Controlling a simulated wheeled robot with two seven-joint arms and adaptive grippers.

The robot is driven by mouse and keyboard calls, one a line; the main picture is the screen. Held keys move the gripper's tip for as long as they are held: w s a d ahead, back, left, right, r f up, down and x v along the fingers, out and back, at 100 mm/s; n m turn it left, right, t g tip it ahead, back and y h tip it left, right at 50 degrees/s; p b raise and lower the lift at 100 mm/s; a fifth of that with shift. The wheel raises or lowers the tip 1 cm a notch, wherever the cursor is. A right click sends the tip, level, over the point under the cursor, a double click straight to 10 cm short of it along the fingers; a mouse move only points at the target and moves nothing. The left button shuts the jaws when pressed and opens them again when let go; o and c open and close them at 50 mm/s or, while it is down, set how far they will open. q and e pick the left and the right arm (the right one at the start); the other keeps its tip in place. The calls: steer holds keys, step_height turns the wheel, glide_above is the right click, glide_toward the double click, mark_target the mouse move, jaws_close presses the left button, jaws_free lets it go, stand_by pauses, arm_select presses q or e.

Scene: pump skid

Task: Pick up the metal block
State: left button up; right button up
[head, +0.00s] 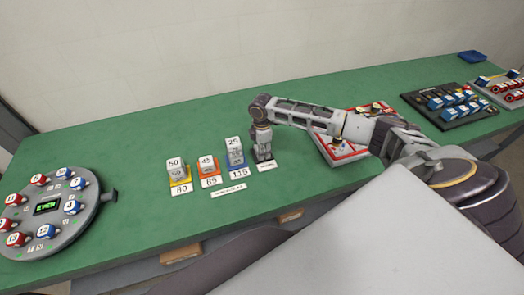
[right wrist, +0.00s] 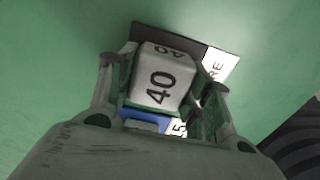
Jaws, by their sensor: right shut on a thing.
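The metal block (right wrist: 160,79) is a pale cube marked 40 in the right wrist view. It sits between the two fingers of my right gripper (right wrist: 161,92), which is shut on it. A dark pad with a white label (right wrist: 216,65) shows just behind the block; I cannot tell whether the block touches it. In the head view my right gripper (head: 263,153) points down at the table, right of the block marked 25, and hides the held block. My left gripper is not in view.
Blocks marked 50 (head: 174,164), 45 (head: 206,163) and 25 (head: 233,145) stand on coloured pads close left of my right gripper. A round grey device (head: 85,216) is at the left. A red-and-white tray (head: 341,154) lies right, behind my arm. Open green table (head: 130,130) lies behind the blocks.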

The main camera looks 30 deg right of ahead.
steer(key=shift+c, duration=1.1)
steer(key=shift+r, duration=0.1)
steer(key=shift+r, duration=4.95)
steer(key=shift+w+r, duration=0.1)
steer(key=shift+w, duration=0.05)
